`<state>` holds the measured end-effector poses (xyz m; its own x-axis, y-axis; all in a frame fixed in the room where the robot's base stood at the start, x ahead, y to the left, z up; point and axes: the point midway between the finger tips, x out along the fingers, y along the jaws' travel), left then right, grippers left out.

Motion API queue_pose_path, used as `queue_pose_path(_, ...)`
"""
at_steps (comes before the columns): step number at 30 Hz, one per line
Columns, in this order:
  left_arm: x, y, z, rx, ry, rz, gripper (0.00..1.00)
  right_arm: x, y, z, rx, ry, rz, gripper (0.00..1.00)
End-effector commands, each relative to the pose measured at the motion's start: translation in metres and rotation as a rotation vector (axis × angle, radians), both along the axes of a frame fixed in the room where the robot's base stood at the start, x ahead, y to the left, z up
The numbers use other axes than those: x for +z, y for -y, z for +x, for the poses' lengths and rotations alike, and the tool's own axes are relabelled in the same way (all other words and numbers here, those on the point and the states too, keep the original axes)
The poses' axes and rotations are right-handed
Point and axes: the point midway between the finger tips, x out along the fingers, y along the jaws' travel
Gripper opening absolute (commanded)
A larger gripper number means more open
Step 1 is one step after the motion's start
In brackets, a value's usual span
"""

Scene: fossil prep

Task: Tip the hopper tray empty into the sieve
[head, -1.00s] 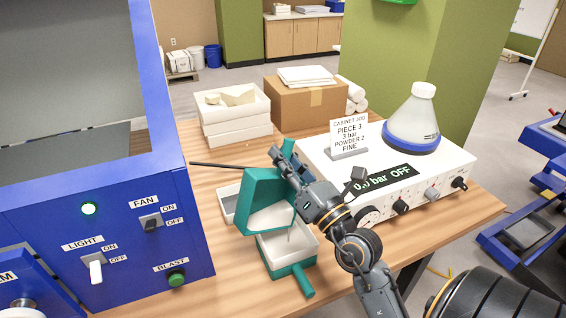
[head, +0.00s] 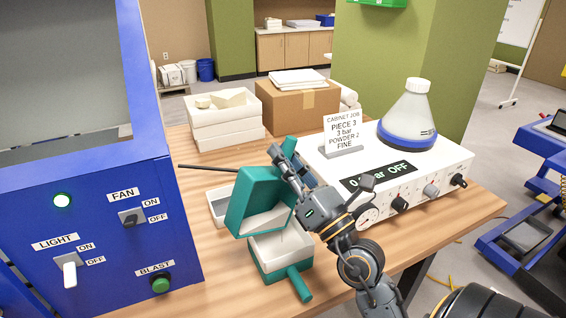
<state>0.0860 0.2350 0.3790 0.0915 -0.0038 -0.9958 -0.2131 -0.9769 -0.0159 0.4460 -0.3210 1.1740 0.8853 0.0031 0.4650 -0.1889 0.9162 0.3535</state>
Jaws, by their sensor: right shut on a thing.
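The hopper tray (head: 252,190) is teal and steeply tilted, with pale powder lying along its lower side. My right gripper (head: 287,168) is shut on its right upper edge and holds it over the sieve. The sieve (head: 266,272) is a teal and white box with a teal handle pointing to the front, standing on the table. A faint pale streak shows between the tray's lower lip and the sieve. The tray and my gripper hide part of the sieve's back. My left gripper is not in view.
A grey-white shallow tray (head: 217,207) lies just left behind the hopper tray. The white control unit (head: 445,165) with a flask (head: 408,115) stands right. The blue cabinet (head: 100,240) is left. A cardboard box (head: 305,108) and white stacked trays (head: 228,125) stand behind.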

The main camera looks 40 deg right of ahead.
Motion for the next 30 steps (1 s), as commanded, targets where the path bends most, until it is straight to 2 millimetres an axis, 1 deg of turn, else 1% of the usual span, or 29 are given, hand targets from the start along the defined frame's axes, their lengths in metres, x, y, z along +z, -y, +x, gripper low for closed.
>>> queue_pose_path(1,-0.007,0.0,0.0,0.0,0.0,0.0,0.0,-0.002,0.0,-0.002,0.001,0.011,0.0,0.0)
queue_pose_path(14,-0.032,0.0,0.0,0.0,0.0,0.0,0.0,-0.003,0.0,-0.013,-0.001,0.081,-0.004,0.0)
queue_pose_path(30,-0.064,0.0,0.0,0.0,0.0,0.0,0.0,-0.009,-0.003,-0.041,0.004,0.244,-0.014,0.0)
